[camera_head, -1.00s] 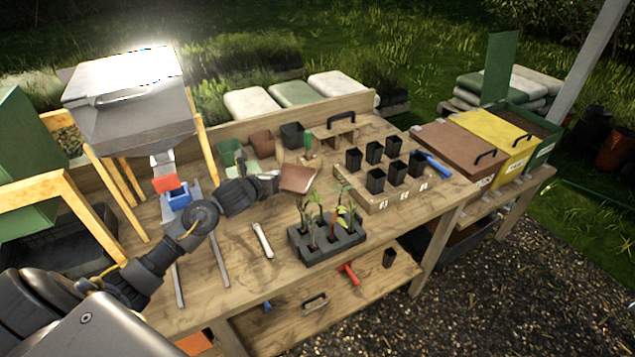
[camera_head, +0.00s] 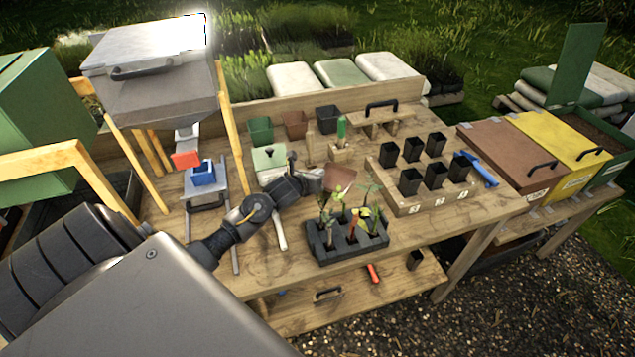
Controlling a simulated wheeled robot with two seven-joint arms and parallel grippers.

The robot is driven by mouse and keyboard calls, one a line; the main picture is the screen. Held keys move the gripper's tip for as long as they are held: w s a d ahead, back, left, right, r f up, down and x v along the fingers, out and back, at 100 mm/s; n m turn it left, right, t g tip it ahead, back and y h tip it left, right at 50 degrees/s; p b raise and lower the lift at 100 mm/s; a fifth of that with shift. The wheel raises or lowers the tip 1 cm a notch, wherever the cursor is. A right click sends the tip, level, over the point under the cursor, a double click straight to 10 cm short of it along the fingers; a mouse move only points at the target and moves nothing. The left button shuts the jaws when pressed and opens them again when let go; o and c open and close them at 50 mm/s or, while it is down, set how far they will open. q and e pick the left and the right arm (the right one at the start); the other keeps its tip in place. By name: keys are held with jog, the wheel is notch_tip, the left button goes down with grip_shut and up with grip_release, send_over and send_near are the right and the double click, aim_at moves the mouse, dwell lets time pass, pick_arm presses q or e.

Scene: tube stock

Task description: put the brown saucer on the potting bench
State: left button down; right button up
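The brown saucer (camera_head: 341,178) is a square, reddish-brown piece at the middle of the head view, over the potting bench (camera_head: 293,222). My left gripper (camera_head: 322,181) reaches in from the left and is shut on the saucer's left edge. The saucer is tilted, and its near edge is partly hidden behind the seedlings. I cannot tell how far it is above the bench top. My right gripper is not in view.
A black tray of seedlings (camera_head: 347,241) stands just in front of the saucer. A wooden rack with several black pots (camera_head: 410,182) is to its right. A pale green box (camera_head: 269,160) and a wooden block (camera_head: 341,153) stand behind. A hopper (camera_head: 160,87) stands at left.

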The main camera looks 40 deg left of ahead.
pick_arm(q)
jog(key=shift+s+a, duration=0.1)
jog(key=shift+s, duration=0.15)
jog(key=shift+s+f+p, duration=0.4)
jog(key=shift+s+f, duration=0.15)
jog(key=shift+f, duration=0.3)
jog(key=shift+w+f, duration=0.25)
jog(key=shift+f, duration=0.6)
jog(key=shift+w+f, duration=0.15)
jog(key=shift+s+f, duration=0.15)
jog(key=shift+s, duration=0.1)
jog(key=c, duration=1.6)
grip_release()
jog(key=shift+w, duration=0.15)
jog(key=shift+c, duration=0.2)
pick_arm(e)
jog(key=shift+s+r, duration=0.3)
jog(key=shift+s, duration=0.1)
